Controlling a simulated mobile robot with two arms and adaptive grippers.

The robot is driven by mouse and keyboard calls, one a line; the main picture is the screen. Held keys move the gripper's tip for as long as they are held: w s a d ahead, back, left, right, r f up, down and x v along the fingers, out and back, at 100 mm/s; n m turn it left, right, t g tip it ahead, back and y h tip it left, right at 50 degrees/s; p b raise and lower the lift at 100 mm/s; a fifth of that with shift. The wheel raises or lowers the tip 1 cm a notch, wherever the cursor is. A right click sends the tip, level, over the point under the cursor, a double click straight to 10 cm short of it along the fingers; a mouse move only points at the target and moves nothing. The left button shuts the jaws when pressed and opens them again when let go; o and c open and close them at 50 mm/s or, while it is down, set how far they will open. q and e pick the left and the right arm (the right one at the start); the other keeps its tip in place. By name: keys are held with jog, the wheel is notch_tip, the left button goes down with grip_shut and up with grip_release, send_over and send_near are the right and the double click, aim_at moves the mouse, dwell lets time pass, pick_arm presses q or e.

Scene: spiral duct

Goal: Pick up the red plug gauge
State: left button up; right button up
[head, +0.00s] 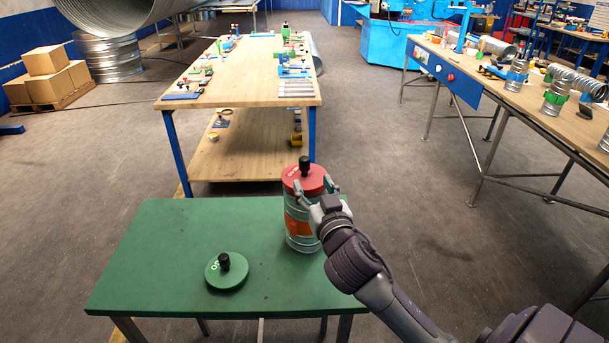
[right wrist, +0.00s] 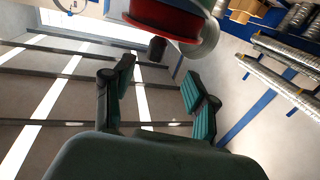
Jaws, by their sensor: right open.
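The red plug gauge (head: 303,178), a red disc with a black knob, sits on top of an upright metal duct piece (head: 301,230) with an orange band, on the green table (head: 150,255). My right gripper (head: 316,190) is open at the near right side of the red disc, its fingers spread. In the right wrist view, the red plug gauge (right wrist: 165,18) shows at the top, cut off by the frame edge. Its black knob points towards the gap between the open fingers of my right gripper (right wrist: 159,72). No grip on it shows. My left gripper is out of view.
A green plug gauge (head: 226,271) with a black knob lies on the green table left of the duct. A long wooden workbench (head: 240,92) with tools stands behind. Another bench (head: 540,115) with duct pieces is at right. The green table's left part is clear.

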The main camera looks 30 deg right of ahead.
aim_at(306, 168)
jog(key=p+x, duration=0.1)
jog(key=x, duration=0.3)
jog(key=shift+w+d, duration=0.1)
jog(key=shift+w, duration=0.15)
jog(key=shift+w+d, duration=0.15)
jog(key=shift+w, duration=0.1)
jog(key=x, duration=0.1)
jog(key=p+x, duration=0.1)
jog(key=x, duration=0.1)
jog(key=p+x, duration=0.1)
jog(key=shift+w+d+f, duration=0.2)
jog(key=shift+d+f, duration=0.05)
jog(key=shift+f, duration=0.1)
jog(key=shift+s, duration=0.1)
jog(key=shift+c, duration=1.3)
jog(key=shift+r, duration=0.1)
grip_shut()
